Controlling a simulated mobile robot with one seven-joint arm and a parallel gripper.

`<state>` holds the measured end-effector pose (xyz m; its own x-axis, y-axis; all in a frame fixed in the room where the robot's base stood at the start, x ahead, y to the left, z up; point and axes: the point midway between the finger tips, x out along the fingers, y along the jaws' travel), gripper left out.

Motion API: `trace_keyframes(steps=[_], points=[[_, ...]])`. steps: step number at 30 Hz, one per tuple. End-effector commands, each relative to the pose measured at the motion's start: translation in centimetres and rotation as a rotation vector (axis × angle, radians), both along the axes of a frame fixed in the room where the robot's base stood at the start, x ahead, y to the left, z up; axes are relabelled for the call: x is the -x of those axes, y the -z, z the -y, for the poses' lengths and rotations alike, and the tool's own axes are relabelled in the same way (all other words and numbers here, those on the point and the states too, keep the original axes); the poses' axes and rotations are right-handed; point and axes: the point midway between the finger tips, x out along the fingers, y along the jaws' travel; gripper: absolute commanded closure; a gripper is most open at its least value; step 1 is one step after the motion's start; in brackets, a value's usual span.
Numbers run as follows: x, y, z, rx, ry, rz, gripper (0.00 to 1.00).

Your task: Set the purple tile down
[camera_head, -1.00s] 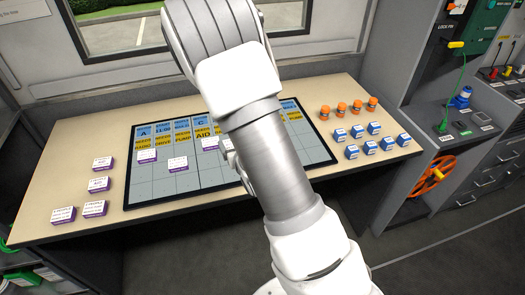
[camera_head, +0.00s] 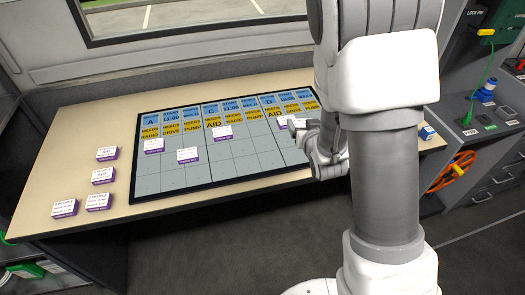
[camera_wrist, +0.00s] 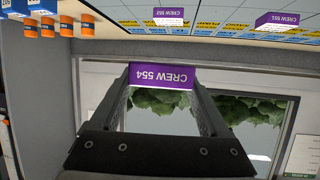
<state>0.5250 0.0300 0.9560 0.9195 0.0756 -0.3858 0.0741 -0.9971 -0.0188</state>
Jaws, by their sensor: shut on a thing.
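My gripper (camera_wrist: 160,82) is shut on a purple tile (camera_wrist: 175,76) marked CREW 554, whose purple edge shows between the fingertips in the wrist view. In the head view my gripper (camera_head: 313,128) is over the right part of the dark-framed board (camera_head: 180,183), with a white-topped purple tile (camera_head: 283,123) at its fingertips. My arm covers the board's right end. I cannot tell the height of the held tile above the board.
Several more purple tiles (camera_head: 103,175) lie on the tan table (camera_head: 60,150) left of the board. Orange (camera_wrist: 66,26) and blue (camera_wrist: 40,6) pieces show in the wrist view. A grey console (camera_head: 485,130) stands at the right. The board's lower grid cells are largely bare.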

Motion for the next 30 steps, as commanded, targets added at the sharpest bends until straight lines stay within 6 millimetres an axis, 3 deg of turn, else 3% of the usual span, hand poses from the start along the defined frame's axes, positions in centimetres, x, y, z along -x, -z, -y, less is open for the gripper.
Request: trace_keyframes(steps=[1,9,19,23,30], points=[[0.0,1.0,-0.9,-0.007,-0.023,0.009,0.77],[1.7,0.4,-4.6,-0.005,-0.136,0.008,0.77],[3.4,-0.2,-6.3,0.014,-0.203,0.008,0.77],[2.8,0.4,-7.0,0.017,-0.209,0.004,0.77],[-0.5,3.1,-9.7,0.019,-0.21,0.004,0.77]])
